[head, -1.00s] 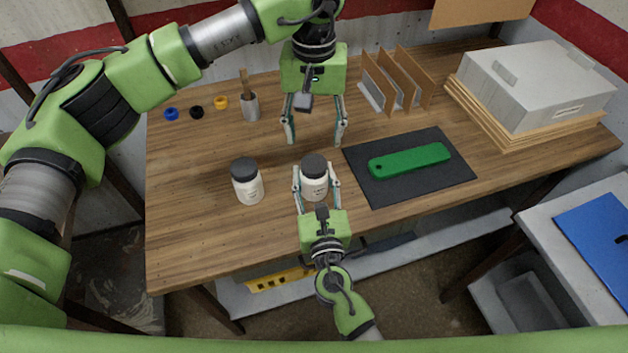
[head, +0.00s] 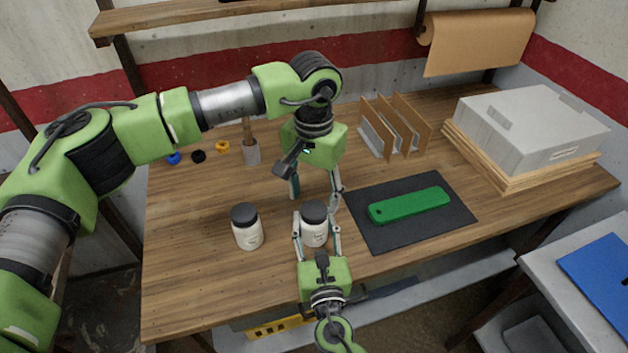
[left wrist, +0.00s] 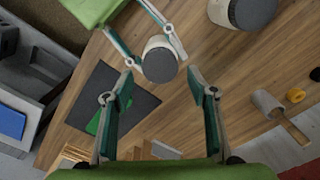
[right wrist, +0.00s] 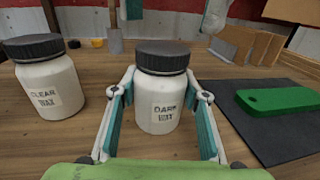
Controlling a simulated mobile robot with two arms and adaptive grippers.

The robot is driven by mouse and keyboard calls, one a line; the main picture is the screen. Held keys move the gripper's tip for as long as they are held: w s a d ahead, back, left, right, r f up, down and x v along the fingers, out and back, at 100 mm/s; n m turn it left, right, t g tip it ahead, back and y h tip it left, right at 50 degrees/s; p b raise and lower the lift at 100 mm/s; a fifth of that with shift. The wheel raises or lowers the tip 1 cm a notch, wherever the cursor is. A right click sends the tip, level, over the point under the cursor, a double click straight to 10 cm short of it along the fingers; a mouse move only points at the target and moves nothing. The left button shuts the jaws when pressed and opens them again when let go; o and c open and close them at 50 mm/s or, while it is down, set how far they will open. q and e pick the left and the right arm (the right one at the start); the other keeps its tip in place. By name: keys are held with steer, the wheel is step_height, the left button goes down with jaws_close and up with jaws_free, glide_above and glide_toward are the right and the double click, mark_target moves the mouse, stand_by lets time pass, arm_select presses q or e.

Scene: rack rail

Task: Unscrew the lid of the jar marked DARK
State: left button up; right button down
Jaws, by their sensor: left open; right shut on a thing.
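The jar marked DARK (right wrist: 157,108) is white with a dark grey lid (right wrist: 162,56) and stands upright on the table. My right gripper (head: 315,238) is shut around the body of this jar, one finger on each side; it also shows in the right wrist view (right wrist: 160,105). My left gripper (head: 315,192) is open, pointing down just above and behind the jar's lid. In the left wrist view the DARK jar's lid (left wrist: 160,65) lies just ahead of the open fingertips (left wrist: 165,80). The lid sits on the jar.
A second jar (right wrist: 49,88), marked CLEAR WAX, stands close on the left. A green bar (head: 409,205) lies on a dark mat (head: 375,234) to the right.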

mark_target(314, 209)
arm_select(q)
steer(key=shift+f, duration=1.7)
